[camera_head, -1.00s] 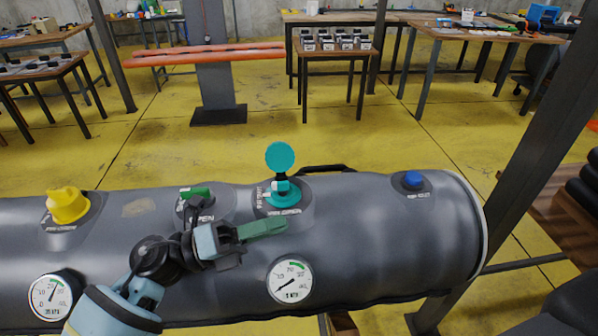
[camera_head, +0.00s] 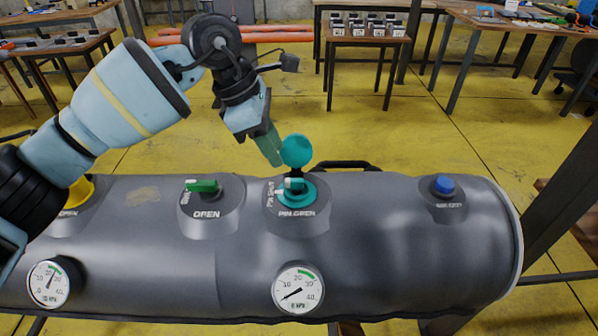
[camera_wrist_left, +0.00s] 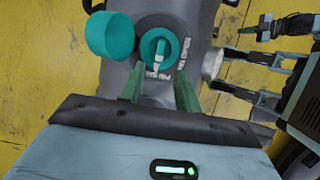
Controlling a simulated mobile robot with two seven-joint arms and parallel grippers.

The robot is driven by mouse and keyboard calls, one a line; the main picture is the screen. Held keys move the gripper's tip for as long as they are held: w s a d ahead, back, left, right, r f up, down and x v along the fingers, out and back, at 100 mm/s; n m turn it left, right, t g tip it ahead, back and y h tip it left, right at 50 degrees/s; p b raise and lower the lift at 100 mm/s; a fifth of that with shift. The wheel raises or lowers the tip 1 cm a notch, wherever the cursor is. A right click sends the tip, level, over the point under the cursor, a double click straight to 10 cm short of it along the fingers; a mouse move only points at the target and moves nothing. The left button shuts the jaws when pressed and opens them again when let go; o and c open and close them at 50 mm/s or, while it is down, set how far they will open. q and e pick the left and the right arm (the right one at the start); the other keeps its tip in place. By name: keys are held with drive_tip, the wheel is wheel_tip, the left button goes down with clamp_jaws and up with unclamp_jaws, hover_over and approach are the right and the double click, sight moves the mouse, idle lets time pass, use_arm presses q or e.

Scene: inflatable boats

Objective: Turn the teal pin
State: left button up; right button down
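The teal pin (camera_head: 293,187) sits in a teal valve on top of the grey tube, with a pale indicator on it. Its round teal cap (camera_head: 297,151) stands open behind it. In the left wrist view the pin (camera_wrist_left: 161,50) lies ahead of the fingertips, and the cap (camera_wrist_left: 110,36) is to its left. My left gripper (camera_head: 274,153) points down from above, beside the cap at its left. Its two green fingers (camera_wrist_left: 158,82) are apart with nothing held between them, and the pin is beyond their tips.
The grey tube (camera_head: 380,240) crosses the front. It bears a green valve (camera_head: 203,186) on the left, a blue cap (camera_head: 444,184) on the right and two gauges (camera_head: 299,290). A black handle (camera_head: 335,166) is behind the teal valve. Tables stand across the yellow floor.

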sight(293, 180)
use_arm(q)
drive_tip(key=shift+x, duration=3.9)
clamp_jaws()
